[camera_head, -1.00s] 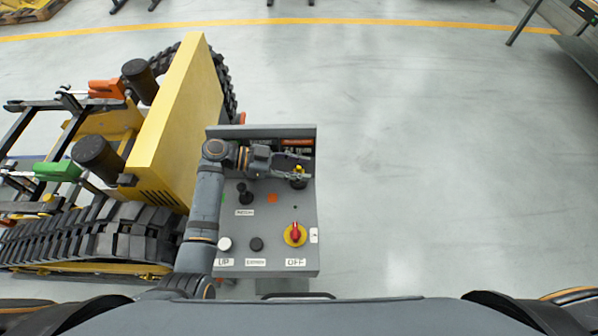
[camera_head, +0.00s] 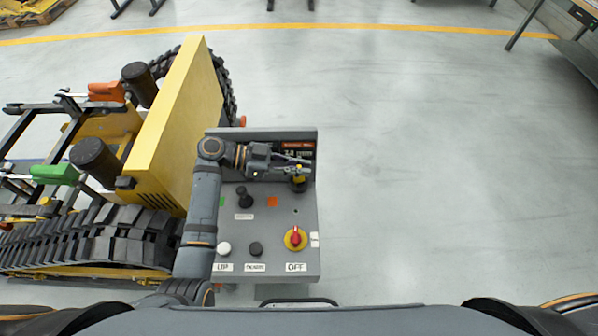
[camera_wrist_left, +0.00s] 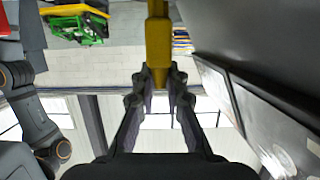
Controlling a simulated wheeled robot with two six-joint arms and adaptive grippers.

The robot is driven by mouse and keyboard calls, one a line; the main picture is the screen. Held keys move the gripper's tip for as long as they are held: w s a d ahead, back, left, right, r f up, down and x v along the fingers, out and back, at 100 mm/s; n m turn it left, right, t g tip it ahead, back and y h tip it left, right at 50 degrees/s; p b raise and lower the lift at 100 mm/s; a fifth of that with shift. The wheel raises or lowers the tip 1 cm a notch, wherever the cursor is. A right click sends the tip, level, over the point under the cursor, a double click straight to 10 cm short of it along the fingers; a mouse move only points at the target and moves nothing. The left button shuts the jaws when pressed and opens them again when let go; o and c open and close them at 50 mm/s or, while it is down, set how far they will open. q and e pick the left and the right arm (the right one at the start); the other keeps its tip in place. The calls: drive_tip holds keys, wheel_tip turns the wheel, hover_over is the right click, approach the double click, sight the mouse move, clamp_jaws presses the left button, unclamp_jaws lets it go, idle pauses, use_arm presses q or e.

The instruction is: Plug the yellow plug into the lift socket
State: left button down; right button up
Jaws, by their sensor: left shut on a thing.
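The yellow plug (camera_head: 299,171) is at the upper right of the grey control panel (camera_head: 275,225) in the head view. My left gripper (camera_head: 300,165) is over that corner, shut on the plug. In the left wrist view the yellow plug (camera_wrist_left: 158,45) stands between the two fingertips (camera_wrist_left: 160,78), which meet its narrower end. A dark round piece (camera_head: 298,186) shows just below the plug; I cannot tell whether it is a socket or part of the plug. I cannot make out the lift socket for sure. My right gripper is not in view.
The panel carries a black joystick (camera_head: 243,197), a red and yellow rotary switch (camera_head: 295,238), a white button (camera_head: 224,248) and a black button (camera_head: 255,248). A yellow tracked carrier (camera_head: 178,120) stands close on the left. The floor (camera_head: 430,180) to the right is clear.

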use_arm(q)
drive_tip(key=s+a+r+b, duration=0.4)
drive_tip(key=s+a+r, duration=0.4)
drive_tip(key=a+r, duration=0.3)
drive_tip(key=shift+s, duration=0.25)
drive_tip(key=shift+a+r, duration=0.1)
drive_tip(key=c, duration=2)
unclamp_jaws()
clamp_jaws()
